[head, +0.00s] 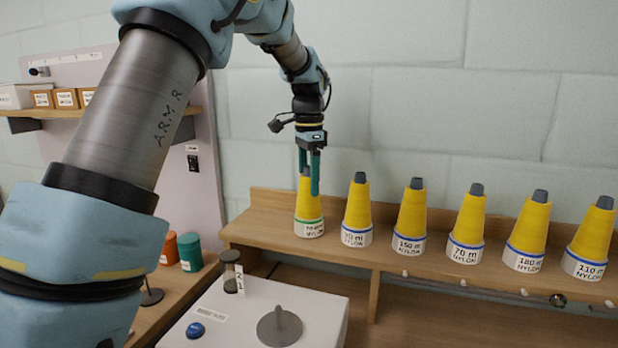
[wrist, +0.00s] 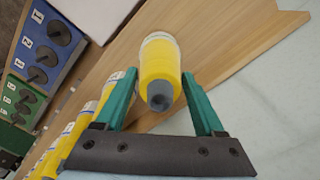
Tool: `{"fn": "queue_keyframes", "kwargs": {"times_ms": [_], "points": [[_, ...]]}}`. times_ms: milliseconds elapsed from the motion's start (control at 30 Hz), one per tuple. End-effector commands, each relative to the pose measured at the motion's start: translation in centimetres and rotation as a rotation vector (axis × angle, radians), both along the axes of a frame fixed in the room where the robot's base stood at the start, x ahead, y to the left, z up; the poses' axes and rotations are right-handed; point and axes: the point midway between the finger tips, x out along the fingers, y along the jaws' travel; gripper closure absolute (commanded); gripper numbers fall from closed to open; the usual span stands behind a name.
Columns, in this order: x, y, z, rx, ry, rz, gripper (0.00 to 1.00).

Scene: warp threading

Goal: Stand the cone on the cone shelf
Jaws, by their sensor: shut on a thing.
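A yellow cone (head: 309,206) with a green stripe and a white label stands upright at the left end of the row on the wooden cone shelf (head: 268,212). My gripper (head: 310,180) comes down from above, its teal fingers on either side of the cone's upper part. In the wrist view the cone (wrist: 159,65) sits between the fingers of my gripper (wrist: 160,95), its grey tip toward the camera. The gripper is shut on it. The cone's base appears to rest on the shelf; a small gap cannot be ruled out.
Several yellow cones with blue stripes, such as the nearest one (head: 357,212), stand in a row to the right. A white device (head: 250,315) with a blue button is below the shelf. Orange and teal containers (head: 189,252) stand at left. Bare shelf lies left of the held cone.

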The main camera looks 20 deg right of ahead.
Motion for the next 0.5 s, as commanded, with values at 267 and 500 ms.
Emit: {"fn": "queue_keyframes", "kwargs": {"times_ms": [267, 500], "points": [[0.04, -0.01, -0.12, -0.001, -0.001, 0.0, 0.76], [0.04, 0.02, -0.41, 0.0, -0.001, 0.001, 0.16]]}}
